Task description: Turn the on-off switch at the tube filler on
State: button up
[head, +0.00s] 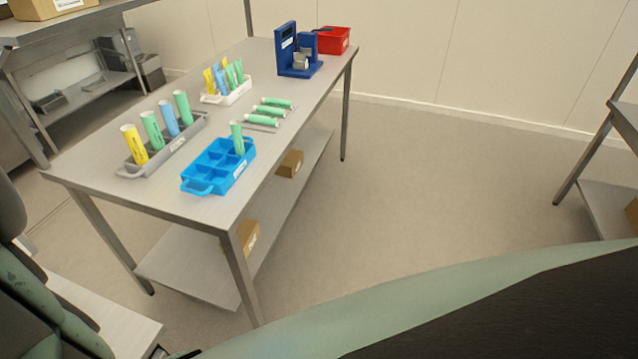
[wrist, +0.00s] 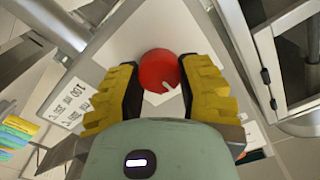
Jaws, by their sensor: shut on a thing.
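A round red knob (wrist: 159,70), which looks like the on-off switch, sits on a pale panel (wrist: 165,22) in the wrist view. A small white mark shows near its lower right rim. My gripper (wrist: 157,72) has its yellow-padded fingers on both sides of the knob and is shut on it. Whether the knob stands at on or off cannot be read. A label with dark print (wrist: 70,103) is left of the fingers. The gripper and the knob are not visible in the head view.
In the head view, a steel table (head: 90,165) holds a blue crate (head: 205,190), a grey tray (head: 185,142), a white tray (head: 236,96), lying green tubes (head: 270,110), a blue device (head: 285,58) and a red bin (head: 340,41). Floor right of it is free.

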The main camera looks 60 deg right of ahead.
jog(key=m+b, duration=0.1)
jog(key=b, duration=0.1)
jog(key=m+b, duration=0.2)
jog(key=shift+f, duration=0.35)
jog(key=shift+d+r+m+b, duration=0.1)
jog(key=shift+r+m+b, duration=0.1)
jog(key=shift+m+b, duration=1.1)
jog(key=o, duration=1.2)
jog(key=shift+w+r, duration=0.1)
jog(key=v, duration=1.2)
